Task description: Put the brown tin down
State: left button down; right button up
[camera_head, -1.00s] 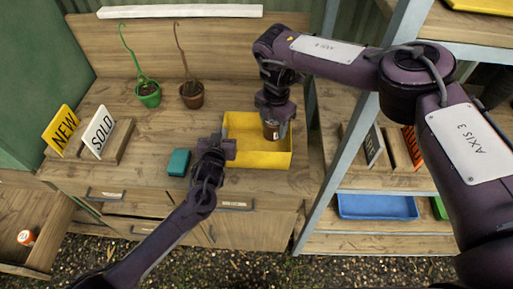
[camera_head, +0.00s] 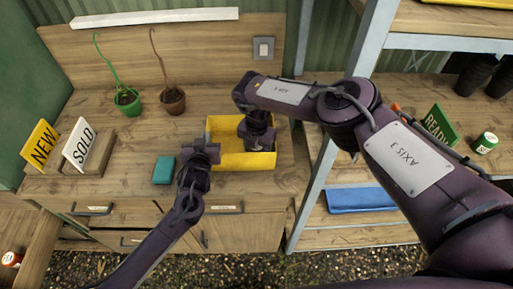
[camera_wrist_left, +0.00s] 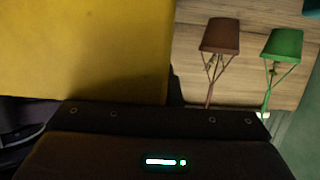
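My right gripper (camera_head: 258,146) reaches down into the yellow tray (camera_head: 226,124) on the wooden bench. The brown tin is hidden from view, and the right fingertips are hidden too. I cannot tell whether that gripper holds anything. My left gripper (camera_head: 204,150) is at the tray's left wall; whether it touches the wall or has its fingers closed is unclear. In the left wrist view the yellow wall of the tray (camera_wrist_left: 90,45) fills the upper left, close to the dark gripper body.
A teal box (camera_head: 163,170) lies left of my left gripper. A green pot (camera_head: 128,103) and a brown pot (camera_head: 173,101) with plants stand behind. NEW (camera_head: 40,145) and SOLD (camera_head: 79,143) signs are at left. A shelf post (camera_head: 325,170) stands right of the tray.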

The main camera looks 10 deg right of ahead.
jog(key=shift+f, duration=0.15)
jog(key=o, duration=0.8)
notch_tip(320, 180, up, 12)
jog(key=shift+r, duration=0.2)
pick_arm(q)
jog(key=c, duration=2.1)
grip_release()
jog(key=o, duration=0.5)
jog(key=shift+o, duration=0.2)
jog(key=shift+s, duration=0.1)
